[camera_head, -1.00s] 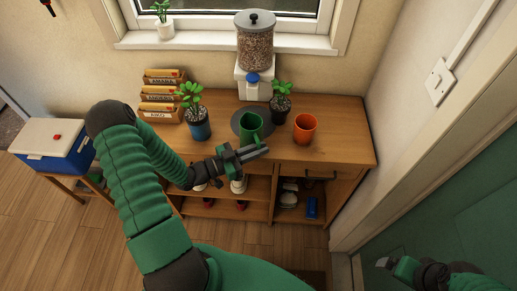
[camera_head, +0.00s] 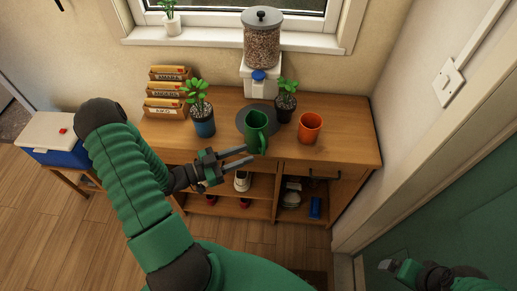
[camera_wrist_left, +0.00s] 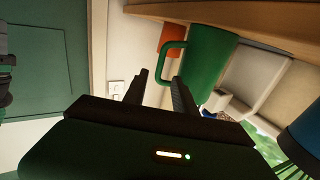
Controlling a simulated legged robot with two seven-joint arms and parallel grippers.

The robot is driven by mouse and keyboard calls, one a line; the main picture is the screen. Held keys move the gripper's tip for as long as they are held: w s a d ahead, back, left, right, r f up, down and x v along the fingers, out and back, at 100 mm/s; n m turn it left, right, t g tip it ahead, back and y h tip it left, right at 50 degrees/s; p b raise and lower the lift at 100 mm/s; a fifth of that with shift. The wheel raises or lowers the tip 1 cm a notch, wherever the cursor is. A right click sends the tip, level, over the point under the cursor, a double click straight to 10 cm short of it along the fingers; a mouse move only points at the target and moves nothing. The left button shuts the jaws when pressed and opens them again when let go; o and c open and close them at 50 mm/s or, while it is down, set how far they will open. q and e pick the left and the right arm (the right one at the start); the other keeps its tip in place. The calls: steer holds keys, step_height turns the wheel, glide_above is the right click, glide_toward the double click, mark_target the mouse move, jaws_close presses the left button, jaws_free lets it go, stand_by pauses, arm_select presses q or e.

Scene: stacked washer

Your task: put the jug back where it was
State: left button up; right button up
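The green jug (camera_head: 255,125) stands upright on the wooden cabinet top, at the front of a dark round mat (camera_head: 243,115) below the dispenser. I cannot tell whether its whole base is on the mat. Its handle points toward me. My left gripper (camera_head: 249,154) is open and empty, just in front of and left of the handle. In the left wrist view, the jug (camera_wrist_left: 212,62) and its handle lie beyond the parted fingertips (camera_wrist_left: 159,76), apparently clear of them. My right gripper (camera_head: 388,265) is low at the right, too small to read.
An orange cup (camera_head: 310,127) stands right of the jug. The pellet dispenser (camera_head: 261,50) is behind, letter racks (camera_head: 166,95) at the left. A door frame is at the right.

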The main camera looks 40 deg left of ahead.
arm_select(q)
steer(key=shift+v, duration=2.35)
